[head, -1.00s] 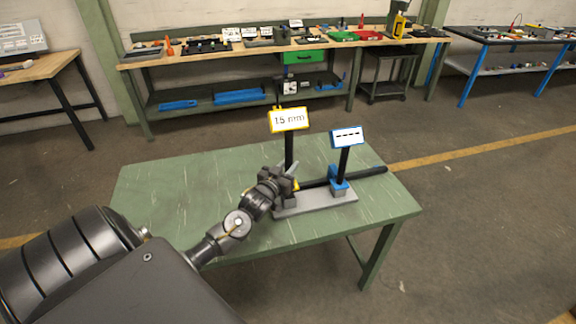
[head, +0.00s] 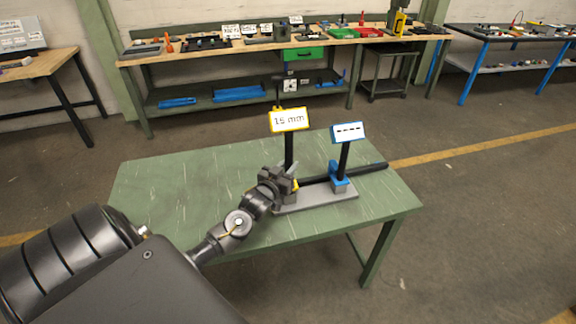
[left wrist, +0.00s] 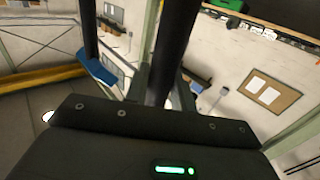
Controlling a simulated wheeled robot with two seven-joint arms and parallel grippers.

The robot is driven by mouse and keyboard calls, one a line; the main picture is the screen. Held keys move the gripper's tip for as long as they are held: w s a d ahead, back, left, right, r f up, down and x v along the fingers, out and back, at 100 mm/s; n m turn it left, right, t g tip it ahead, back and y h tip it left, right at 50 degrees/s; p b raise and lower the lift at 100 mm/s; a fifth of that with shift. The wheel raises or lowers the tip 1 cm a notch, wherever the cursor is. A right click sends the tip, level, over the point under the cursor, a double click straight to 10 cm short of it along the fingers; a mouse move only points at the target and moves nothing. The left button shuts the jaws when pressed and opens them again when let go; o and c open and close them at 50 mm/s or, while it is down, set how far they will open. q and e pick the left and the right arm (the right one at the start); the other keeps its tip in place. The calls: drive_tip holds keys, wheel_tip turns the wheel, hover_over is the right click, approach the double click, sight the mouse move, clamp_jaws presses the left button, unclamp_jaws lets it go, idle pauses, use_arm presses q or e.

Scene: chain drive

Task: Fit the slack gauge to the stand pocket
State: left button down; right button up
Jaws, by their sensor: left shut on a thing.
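A grey stand plate (head: 318,200) lies on the green table (head: 180,190). A yellow-framed sign reading about 15 mm (head: 289,120) stands on a black post (head: 289,152) at the plate's left end. A blue-framed sign showing dashes (head: 348,132) stands on a post in a blue holder (head: 340,178) on the right. My left gripper (head: 284,180) is shut at the foot of the yellow-signed post. In the left wrist view a thick black post (left wrist: 176,45) rises between its fingers. I take the yellow-signed piece as the slack gauge; the gripper hides its foot and the pocket. My right gripper is out of view.
A black bar (head: 370,168) runs from near the gripper through the blue holder toward the right edge. The table's left part is clear. A workbench (head: 220,50) with trays and tools stands behind, apart from the table.

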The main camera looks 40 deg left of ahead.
use_arm(q)
drive_tip(key=shift+f+b, duration=0.85)
drive_tip(key=shift+f, duration=0.25)
drive_tip(key=c, duration=1.1)
unclamp_jaws()
drive_tip(key=shift+s+f, duration=0.1)
drive_tip(key=shift+f, duration=0.3)
drive_tip(key=s+d+b, duration=0.2)
drive_tip(key=s, duration=0.8)
drive_tip(key=shift+s+r+b, duration=0.25)
drive_tip(key=shift+r+b, duration=0.05)
drive_tip(key=shift+f, duration=0.1)
